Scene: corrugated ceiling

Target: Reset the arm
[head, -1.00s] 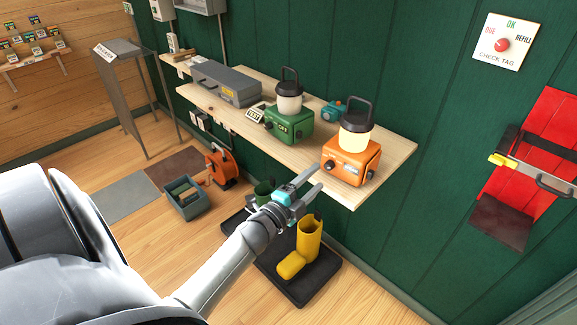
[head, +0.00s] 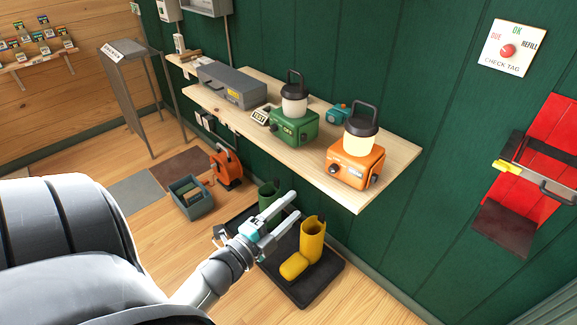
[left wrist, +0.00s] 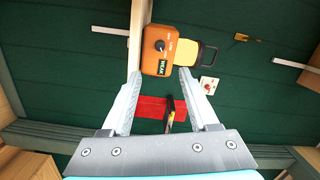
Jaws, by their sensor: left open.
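My left gripper (head: 291,215) is open and empty. In the head view it is in front of the wooden shelf and lower than its top, over the dark boot tray (head: 308,287). In the left wrist view its two fingers (left wrist: 160,88) stand apart, with the orange lantern (left wrist: 158,50) beyond them and nothing between them. The orange lantern also shows in the head view (head: 354,166), upright on the shelf's near right end. My right gripper is in neither view.
The shelf (head: 400,152) also holds a green lantern (head: 293,127) and a grey case (head: 231,85). A blue-grey bin (head: 191,205) and an orange reel (head: 227,168) are on the floor. A red panel (head: 549,135) hangs at right.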

